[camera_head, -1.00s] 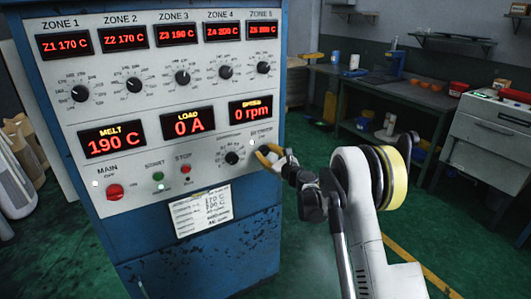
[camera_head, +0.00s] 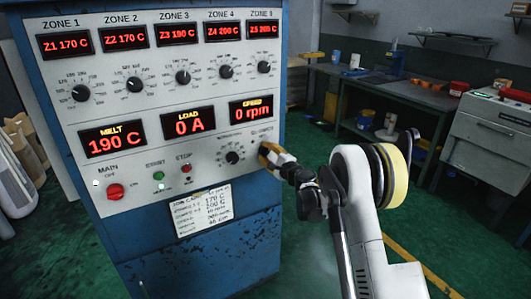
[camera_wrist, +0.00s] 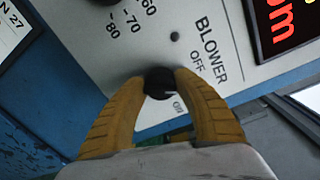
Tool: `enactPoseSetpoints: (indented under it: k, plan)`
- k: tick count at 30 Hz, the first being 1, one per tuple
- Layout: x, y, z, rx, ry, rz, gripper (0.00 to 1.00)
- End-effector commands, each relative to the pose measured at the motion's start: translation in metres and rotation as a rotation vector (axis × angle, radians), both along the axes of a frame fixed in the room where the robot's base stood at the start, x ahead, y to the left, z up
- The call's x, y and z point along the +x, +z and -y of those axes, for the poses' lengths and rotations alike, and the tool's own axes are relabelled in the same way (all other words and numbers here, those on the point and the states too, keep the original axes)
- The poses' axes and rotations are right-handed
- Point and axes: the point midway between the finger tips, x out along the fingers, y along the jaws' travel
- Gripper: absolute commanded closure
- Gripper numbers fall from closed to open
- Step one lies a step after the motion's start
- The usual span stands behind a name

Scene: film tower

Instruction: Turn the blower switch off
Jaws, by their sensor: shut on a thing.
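The blower switch (camera_wrist: 158,84) is a small black knob on the grey panel, below the word BLOWER in the wrist view. OFF and ON are printed beside it, and a short white mark on the knob lies nearer ON. My gripper (camera_wrist: 159,77) has its two yellow fingers shut on the knob, one on each side. In the head view my gripper (camera_head: 265,151) is at the panel's right edge, below the speed display, and hides the switch there.
The speed knob (camera_head: 232,157) is just left of my gripper. The red main switch (camera_head: 115,191) and the start and stop buttons are farther left on the panel (camera_head: 140,207). A workbench (camera_head: 410,95) stands behind at the right, with green floor between.

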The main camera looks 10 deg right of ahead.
Motion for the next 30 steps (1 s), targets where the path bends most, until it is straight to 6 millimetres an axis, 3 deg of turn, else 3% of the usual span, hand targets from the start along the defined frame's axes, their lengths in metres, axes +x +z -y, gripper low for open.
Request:
enactPoseSetpoints:
  k: [15, 30]
  plan:
    - [0.0003, -0.0004, 0.0001, -0.382, -0.001, 0.124, 0.95]
    - [0.0004, -0.0006, 0.0000, -0.498, -0.001, 0.162, 0.95]
